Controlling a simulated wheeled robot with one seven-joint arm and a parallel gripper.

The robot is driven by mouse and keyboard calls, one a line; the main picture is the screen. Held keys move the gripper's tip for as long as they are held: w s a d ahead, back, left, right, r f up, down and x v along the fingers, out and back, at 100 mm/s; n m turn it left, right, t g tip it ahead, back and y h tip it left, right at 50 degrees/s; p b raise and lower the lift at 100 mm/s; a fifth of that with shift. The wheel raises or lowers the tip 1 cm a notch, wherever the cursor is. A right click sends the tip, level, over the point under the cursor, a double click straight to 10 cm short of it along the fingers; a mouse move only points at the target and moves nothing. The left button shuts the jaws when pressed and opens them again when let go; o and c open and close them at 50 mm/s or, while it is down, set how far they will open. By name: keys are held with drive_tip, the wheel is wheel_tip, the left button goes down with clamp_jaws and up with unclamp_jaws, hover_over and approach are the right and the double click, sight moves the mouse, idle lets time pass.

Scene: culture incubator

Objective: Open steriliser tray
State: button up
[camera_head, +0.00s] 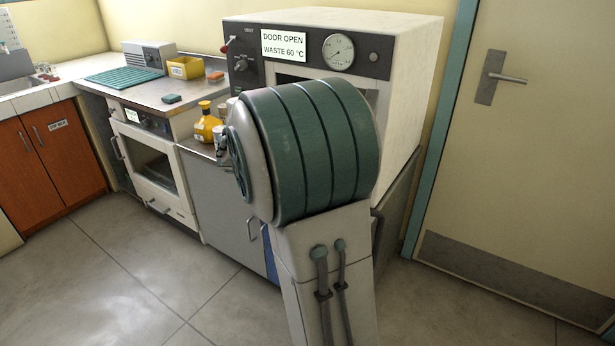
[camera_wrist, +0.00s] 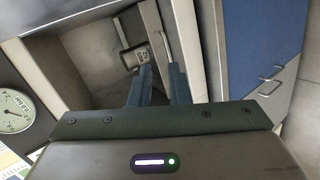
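The steriliser (camera_head: 415,75) is the white box on the right of the counter; its display reads "DOOR OPEN". My green-banded arm hides most of its front and the tray in the head view. In the wrist view, the open grey chamber (camera_wrist: 90,55) shows, with a pale tray front (camera_wrist: 152,22) and a thin bar along it. A small labelled container (camera_wrist: 135,58) with a dark end is inside. My gripper (camera_wrist: 160,70) has its two blue fingers apart at the tray front, with the bar's end near the gap. Whether they touch it I cannot tell.
A blue cabinet door (camera_wrist: 250,40) with metal handles lies beside the chamber in the wrist view. A white oven (camera_head: 155,165) is further left. The floor (camera_head: 120,275) in front is clear.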

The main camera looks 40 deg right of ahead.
drive_tip(key=w+d+f+n+t+h+b, duration=0.3)
drive_tip(key=w+d+f+b, duration=0.2)
drive_tip(key=w+f+b, duration=0.45)
drive_tip(key=x, duration=0.4)
drive_tip(key=p+x, duration=0.1)
drive_tip(key=x, duration=0.4)
drive_tip(key=f+x, duration=0.1)
drive_tip(key=x, duration=0.4)
drive_tip(key=shift+w+p, duration=0.35)
drive_tip(key=shift+w, duration=0.05)
drive_tip(key=shift+c, duration=0.4)
drive_tip(key=shift+a+f, duration=0.1)
clamp_jaws()
